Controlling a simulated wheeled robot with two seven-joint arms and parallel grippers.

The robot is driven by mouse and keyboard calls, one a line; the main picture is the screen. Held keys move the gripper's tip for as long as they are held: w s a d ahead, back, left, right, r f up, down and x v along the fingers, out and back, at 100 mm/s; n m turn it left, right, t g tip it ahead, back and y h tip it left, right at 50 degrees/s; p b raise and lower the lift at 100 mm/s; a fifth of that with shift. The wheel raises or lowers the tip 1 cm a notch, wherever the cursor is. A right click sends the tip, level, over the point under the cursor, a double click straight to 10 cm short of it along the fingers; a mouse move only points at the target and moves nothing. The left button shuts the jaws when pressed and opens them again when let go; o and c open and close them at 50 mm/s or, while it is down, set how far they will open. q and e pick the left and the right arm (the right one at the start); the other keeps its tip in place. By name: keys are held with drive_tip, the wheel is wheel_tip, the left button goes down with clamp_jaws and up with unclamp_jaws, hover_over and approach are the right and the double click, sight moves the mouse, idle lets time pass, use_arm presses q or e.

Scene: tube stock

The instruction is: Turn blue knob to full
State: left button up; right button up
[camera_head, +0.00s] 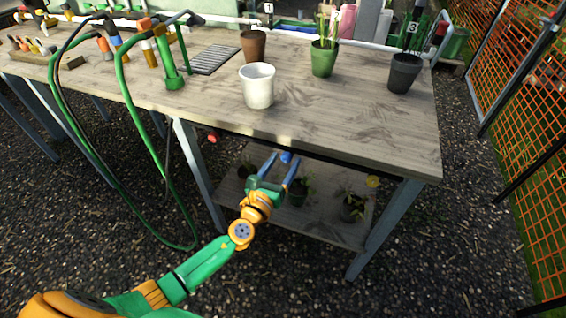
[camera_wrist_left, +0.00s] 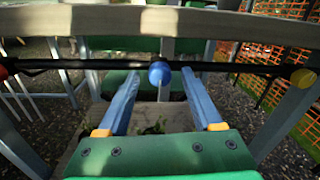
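The blue knob (camera_head: 286,157) is on a dark pipe under the front edge of the table, and in the left wrist view it shows as a round blue knob (camera_wrist_left: 159,73) at the centre. My left gripper (camera_head: 284,160) is open, with its blue fingers reaching towards the knob. In the left wrist view the two fingertips (camera_wrist_left: 160,80) stand to the left and right of the knob, with gaps on both sides. I cannot tell how far the tips are from it in depth. My right gripper is not in view.
A red knob (camera_head: 213,137) and a yellow knob (camera_head: 372,181) sit on the same pipe. The wooden table (camera_head: 340,115) overhangs them. Potted plants stand on the lower shelf (camera_head: 325,230). White, brown, green and black pots stand on the table. A green hose (camera_head: 150,235) hangs at the left.

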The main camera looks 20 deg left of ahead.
use_arm(q)
drive_tip(key=shift+s, duration=0.1)
drive_tip(key=s, duration=0.7)
drive_tip(key=shift+a, duration=0.3)
drive_tip(key=shift+w, duration=0.1)
